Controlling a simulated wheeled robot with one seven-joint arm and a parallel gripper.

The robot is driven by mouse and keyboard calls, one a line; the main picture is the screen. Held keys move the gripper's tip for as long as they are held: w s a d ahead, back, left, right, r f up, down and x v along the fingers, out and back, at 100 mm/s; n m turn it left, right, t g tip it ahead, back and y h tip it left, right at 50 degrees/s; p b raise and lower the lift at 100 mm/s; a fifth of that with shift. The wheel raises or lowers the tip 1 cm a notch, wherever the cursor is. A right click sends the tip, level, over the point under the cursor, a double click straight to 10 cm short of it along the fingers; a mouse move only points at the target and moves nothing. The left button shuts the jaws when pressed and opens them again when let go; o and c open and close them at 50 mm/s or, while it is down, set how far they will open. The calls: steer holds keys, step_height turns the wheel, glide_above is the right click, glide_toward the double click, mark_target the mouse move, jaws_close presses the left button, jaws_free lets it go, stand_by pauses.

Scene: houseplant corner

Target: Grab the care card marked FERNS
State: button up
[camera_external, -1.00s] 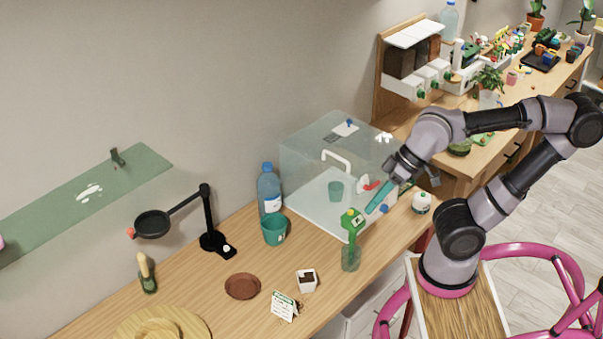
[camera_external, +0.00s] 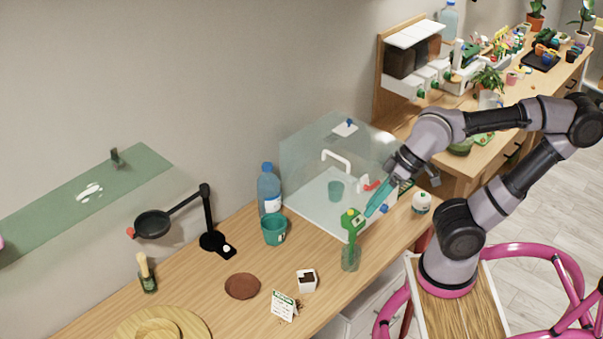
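A small white care card with a green top strip (camera_external: 284,306) stands on the wooden counter near its front edge. Its lettering is too small to read, so I cannot tell whether it says FERNS. My gripper (camera_external: 376,199) is up and to the right of this card, over the front right of the clear box, well apart from the card. A slim teal shape extends down-left at its end. I cannot tell whether this is its fingers or a held thing, or whether the fingers are open. A green-edged item (camera_external: 406,186) is partly hidden behind the gripper.
A green sprayer bottle (camera_external: 351,252) stands between the card and my gripper. A small white pot (camera_external: 307,281) and a brown saucer (camera_external: 242,286) are beside the card. The clear box (camera_external: 310,160), a teal cup (camera_external: 274,229) and a blue bottle (camera_external: 268,190) stand farther back.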

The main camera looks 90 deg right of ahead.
steer(key=shift+f, duration=0.1)
steer(key=n+t+h, duration=0.7)
steer(key=n+h, duration=0.6)
steer(key=n, duration=2)
glide_toward(284, 300)
steer(key=shift+d+f, duration=0.1)
steer(key=shift+f, duration=0.25)
steer(key=x, duration=0.4)
steer(key=shift+w+d, duration=0.2)
steer(key=shift+w, duration=0.05)
steer(key=x, duration=0.5)
steer(key=shift+w+d, duration=0.2)
steer(key=shift+d, duration=0.15)
